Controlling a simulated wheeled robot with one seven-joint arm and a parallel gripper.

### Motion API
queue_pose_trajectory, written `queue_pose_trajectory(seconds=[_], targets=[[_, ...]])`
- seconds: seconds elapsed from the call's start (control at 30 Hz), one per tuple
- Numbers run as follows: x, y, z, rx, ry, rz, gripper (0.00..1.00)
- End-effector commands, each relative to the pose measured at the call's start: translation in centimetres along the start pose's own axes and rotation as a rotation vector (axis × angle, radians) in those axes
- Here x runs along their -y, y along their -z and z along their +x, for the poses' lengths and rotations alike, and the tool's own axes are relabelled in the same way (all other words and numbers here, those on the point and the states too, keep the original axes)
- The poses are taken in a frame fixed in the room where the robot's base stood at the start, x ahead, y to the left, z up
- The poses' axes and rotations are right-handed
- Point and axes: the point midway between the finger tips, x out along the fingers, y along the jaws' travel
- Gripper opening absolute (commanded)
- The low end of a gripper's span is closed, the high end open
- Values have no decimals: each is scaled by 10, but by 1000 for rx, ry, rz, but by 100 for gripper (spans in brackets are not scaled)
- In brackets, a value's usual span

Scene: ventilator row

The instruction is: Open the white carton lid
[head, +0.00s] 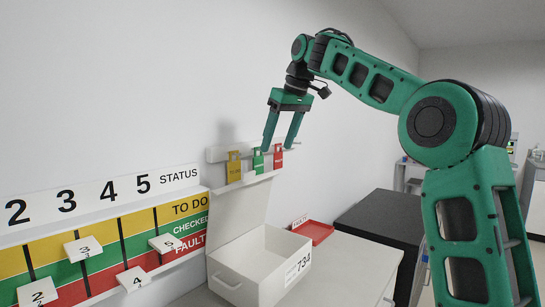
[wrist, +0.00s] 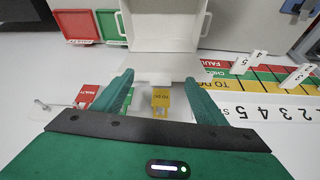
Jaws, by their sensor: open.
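The white carton (head: 262,268), marked 734, stands on the counter below the wall board, and its inside shows empty. Its white lid (head: 238,207) stands raised at the carton's back, near the wall, so the top is open. My gripper (head: 282,146) is open and empty above the carton, close to the tag rail and pointing down. In the wrist view the fingers (wrist: 158,80) spread on either side of the lid's edge (wrist: 160,68), with the carton (wrist: 165,32) beyond. I cannot tell whether a finger touches the lid; in the head view they look apart.
Yellow (head: 234,167), green (head: 258,161) and red (head: 278,157) tags hang on a wall rail (head: 216,155) behind my gripper. The status board (head: 110,235) is at left. A red tray (head: 313,231) and black cabinet (head: 382,222) are right of the carton. The front counter is clear.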

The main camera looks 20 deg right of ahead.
Motion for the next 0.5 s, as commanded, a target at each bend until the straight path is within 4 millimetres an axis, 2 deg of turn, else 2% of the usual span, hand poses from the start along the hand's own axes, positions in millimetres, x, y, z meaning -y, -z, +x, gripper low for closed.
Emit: queue_pose_trajectory(seconds=[0.13,0.37,0.4,0.5], targets=[[0,0,-7,0,0,0,66],[1,0,-8,1,0,-1,66],[1,0,-8,1,0,-1,61],[-3,1,-2,-4,-1,1,37]])
